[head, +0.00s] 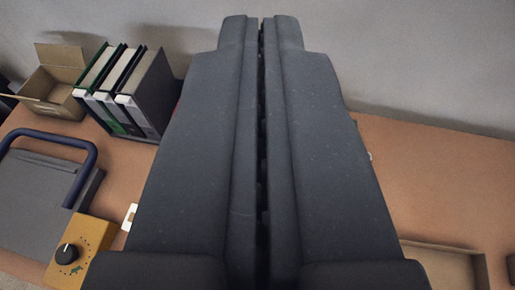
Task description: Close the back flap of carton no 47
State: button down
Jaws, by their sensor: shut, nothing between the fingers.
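My gripper (261,22) fills the middle of the head view, dark grey, its two long fingers together with only a thin dark slit between them. It holds nothing. An open cardboard carton (64,103) stands at the back left, with one flap (60,55) raised at its back and another sticking out at its left. A second cardboard box (445,247) shows at the lower right, cut off by the frame and partly hidden by my gripper. No number is readable on either, so I cannot tell which is carton no 47. My gripper hides the middle of the table.
Upright binders (147,90) stand right of the back-left carton. A grey device with a blue handle (85,143) and a yellow box with a black knob (66,253) are at the left. The brown table (430,180) is clear at the right, before a grey wall (430,60).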

jog(key=w+f+m+g+p, duration=0.1)
jog(key=w+f+g+p, duration=0.4)
jog(key=w, duration=0.6)
jog(key=w+f+g+p, duration=0.3)
jog(key=w+f+p, duration=0.2)
jog(key=w+f, duration=0.45)
jog(key=w+f+m+g+p, duration=0.1)
jog(key=w+f+g+p, duration=0.3)
jog(key=f, duration=0.6)
jog(key=w+f+g+p, duration=0.1)
jog(key=f+g+p, duration=0.45)
jog(key=f, duration=0.55)
jog(key=s+f+b, duration=0.2)
jog(key=s+f, duration=0.3)
jog(key=f, duration=0.2)
jog(key=shift+f+b, duration=0.15)
jog(key=shift+b, duration=0.2)
jog(key=shift+a+t, duration=0.1)
jog(key=shift+t, duration=0.15)
